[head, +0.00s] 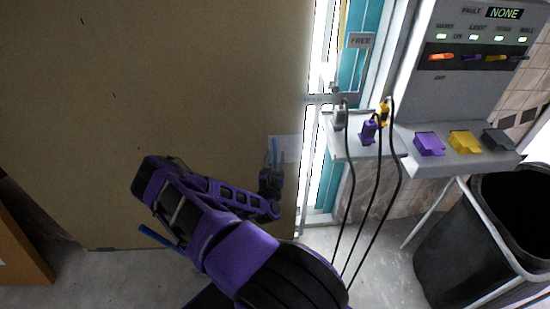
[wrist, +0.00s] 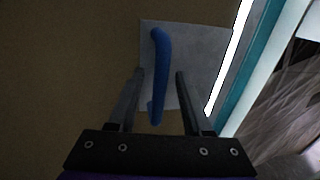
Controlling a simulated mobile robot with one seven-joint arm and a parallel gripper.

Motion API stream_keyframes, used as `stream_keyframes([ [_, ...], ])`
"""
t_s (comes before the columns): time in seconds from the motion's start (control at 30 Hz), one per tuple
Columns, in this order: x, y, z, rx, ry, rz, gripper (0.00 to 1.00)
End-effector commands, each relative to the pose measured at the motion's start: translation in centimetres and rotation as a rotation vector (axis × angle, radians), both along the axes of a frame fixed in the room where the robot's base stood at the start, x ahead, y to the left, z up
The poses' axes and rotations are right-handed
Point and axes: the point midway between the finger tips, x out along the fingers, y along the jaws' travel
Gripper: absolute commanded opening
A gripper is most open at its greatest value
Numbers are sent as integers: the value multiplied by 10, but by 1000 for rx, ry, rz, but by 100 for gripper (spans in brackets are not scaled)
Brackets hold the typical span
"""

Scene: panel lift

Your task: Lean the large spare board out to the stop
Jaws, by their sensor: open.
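The large brown board (head: 120,100) stands upright and fills the left of the head view. A pale grey plate (wrist: 205,55) on its right part carries a blue bar handle (wrist: 158,55); the handle also shows in the head view (head: 274,148). My gripper (wrist: 159,74) is open, with one finger on each side of the handle in the wrist view. Whether the fingers touch it or how deep it sits between them I cannot tell. In the head view my gripper (head: 270,182) is dark and small at the plate. I cannot make out a stop.
Right of the board is a bright gap with a teal panel and a FREE sign (head: 360,41). A grey control console (head: 465,90) has cables hanging below its plugs (head: 368,130). A black bin (head: 465,240) stands at right, an orange-brown box (head: 20,250) at lower left.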

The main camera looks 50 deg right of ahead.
Motion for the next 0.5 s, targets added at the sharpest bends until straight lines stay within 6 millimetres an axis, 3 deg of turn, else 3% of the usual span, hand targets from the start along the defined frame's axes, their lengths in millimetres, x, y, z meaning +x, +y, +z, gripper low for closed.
stream_keyframes([
  [0.17,0,0,0,0,0,0,50],
  [0.43,0,0,0,-1,-1,0,1],
  [0.5,0,0,0,-1,-1,0,0],
])
